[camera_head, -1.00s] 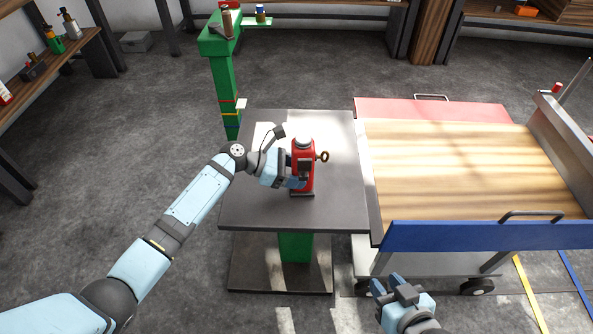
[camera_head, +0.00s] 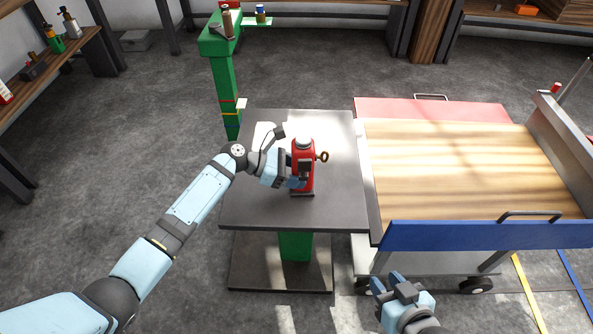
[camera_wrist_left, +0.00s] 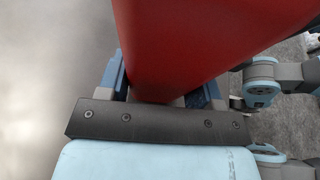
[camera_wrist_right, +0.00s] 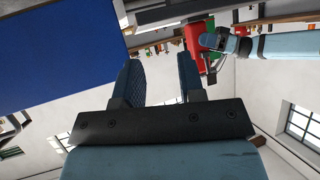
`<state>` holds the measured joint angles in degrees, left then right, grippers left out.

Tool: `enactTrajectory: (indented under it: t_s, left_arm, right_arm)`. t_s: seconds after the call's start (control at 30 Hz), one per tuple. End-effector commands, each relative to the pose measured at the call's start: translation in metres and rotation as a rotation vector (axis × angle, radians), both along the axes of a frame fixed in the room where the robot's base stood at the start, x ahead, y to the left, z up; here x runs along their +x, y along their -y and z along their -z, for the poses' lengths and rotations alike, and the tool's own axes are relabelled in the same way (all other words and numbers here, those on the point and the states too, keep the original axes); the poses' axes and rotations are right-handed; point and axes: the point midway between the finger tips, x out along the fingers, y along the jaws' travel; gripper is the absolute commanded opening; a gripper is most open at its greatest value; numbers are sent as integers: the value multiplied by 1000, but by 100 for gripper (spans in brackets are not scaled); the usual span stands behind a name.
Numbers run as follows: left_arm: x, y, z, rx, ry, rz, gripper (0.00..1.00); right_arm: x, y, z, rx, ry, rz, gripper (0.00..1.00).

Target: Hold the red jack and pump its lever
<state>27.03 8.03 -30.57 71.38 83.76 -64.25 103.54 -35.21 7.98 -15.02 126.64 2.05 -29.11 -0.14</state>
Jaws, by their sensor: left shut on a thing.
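The red jack (camera_head: 304,172) stands upright on the dark grey table, with a small ring-ended lever (camera_head: 322,157) sticking out on its right side. My left gripper (camera_head: 292,181) is shut on the jack's body from the left. In the left wrist view the red body (camera_wrist_left: 195,45) fills the space between the fingers. My right gripper (camera_head: 391,287) is low in front of the wooden-topped cart, apart from the jack. In the right wrist view its fingers (camera_wrist_right: 162,82) are spread with nothing between them, and the jack (camera_wrist_right: 200,45) shows beyond.
The dark table (camera_head: 262,208) has bare room around the jack. The cart (camera_head: 450,165) stands right of it, with a blue front board (camera_head: 480,236) between my right gripper and the cart top. A green stand (camera_head: 226,85) is behind, and a shelf (camera_head: 60,65) is at the far left.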

Motion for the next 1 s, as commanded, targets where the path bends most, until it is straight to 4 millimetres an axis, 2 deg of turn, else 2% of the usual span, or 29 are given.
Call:
enactTrajectory:
  t_s: [0.23,0.27,0.4,0.47,0.57,0.8,1.0]
  left_arm:
    - [-1,0,2,2,-3,1,0]
    - [-1,0,2,2,-3,1,0]
    - [-1,0,2,1,-3,1,0]
    - [-1,0,2,2,-3,1,0]
    - [-1,0,2,1,-3,1,0]
    - [-1,0,2,1,-3,1,0]
    - [-1,0,2,1,-3,1,0]
  right_arm:
    - [0,0,0,0,0,0,36]
    - [0,0,0,0,1,0,32]
    - [6,-4,-5,-2,7,-15,0]
    - [14,-9,-10,-6,6,-34,0]
    - [32,-23,-24,-25,6,-89,0]
    - [78,-69,-76,-129,1,-307,0]
    - [98,-100,-122,-274,4,-511,0]
